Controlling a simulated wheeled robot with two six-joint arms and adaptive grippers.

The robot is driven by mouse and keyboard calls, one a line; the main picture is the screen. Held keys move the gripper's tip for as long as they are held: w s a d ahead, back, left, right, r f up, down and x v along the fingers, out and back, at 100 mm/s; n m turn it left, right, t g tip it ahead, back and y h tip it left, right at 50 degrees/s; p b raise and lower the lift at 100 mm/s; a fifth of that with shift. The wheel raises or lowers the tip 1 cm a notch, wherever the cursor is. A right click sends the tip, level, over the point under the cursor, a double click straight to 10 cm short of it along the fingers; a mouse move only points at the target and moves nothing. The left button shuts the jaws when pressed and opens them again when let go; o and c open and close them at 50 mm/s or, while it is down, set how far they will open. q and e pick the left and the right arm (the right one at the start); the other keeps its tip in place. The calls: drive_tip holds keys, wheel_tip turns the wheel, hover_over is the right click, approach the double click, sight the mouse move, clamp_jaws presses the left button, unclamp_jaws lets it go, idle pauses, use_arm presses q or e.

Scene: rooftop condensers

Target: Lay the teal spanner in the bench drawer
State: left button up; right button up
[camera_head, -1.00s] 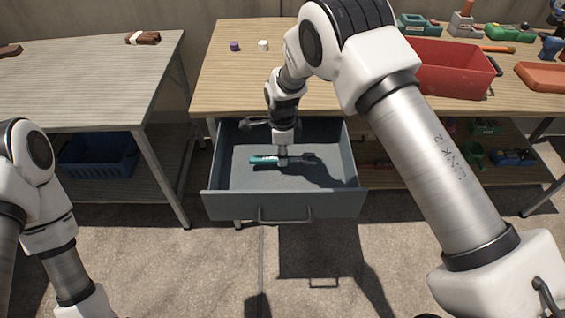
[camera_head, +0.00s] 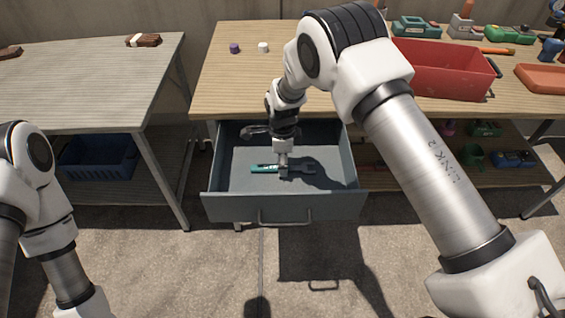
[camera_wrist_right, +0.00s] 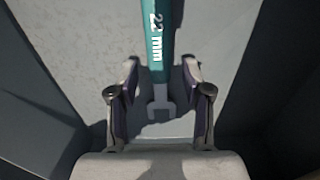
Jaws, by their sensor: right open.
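The teal spanner (camera_head: 264,169) lies on the floor of the open bench drawer (camera_head: 282,208). In the right wrist view the spanner (camera_wrist_right: 159,45) is marked "22 mm", and its open-ended jaw points down between my fingers. My right gripper (camera_head: 283,172) reaches down into the drawer, just over the spanner. In the right wrist view its two fingers (camera_wrist_right: 160,85) stand apart, one on each side of the spanner, with a gap to it. Part of the spanner is hidden behind the gripper in the head view. My left arm shows at the left edge, but its gripper is out of view.
The drawer hangs under a wooden bench (camera_head: 230,80). On the bench stand a purple cap (camera_head: 235,48), a white cap (camera_head: 263,47) and a red bin (camera_head: 440,70). A second table (camera_head: 90,85) stands left, with a blue crate (camera_head: 98,158) below.

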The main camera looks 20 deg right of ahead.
wheel_tip(320, 180, up, 12)
drive_tip(key=shift+f+p, duration=0.25)
drive_tip(key=shift+p, duration=0.1)
idle(1.0)
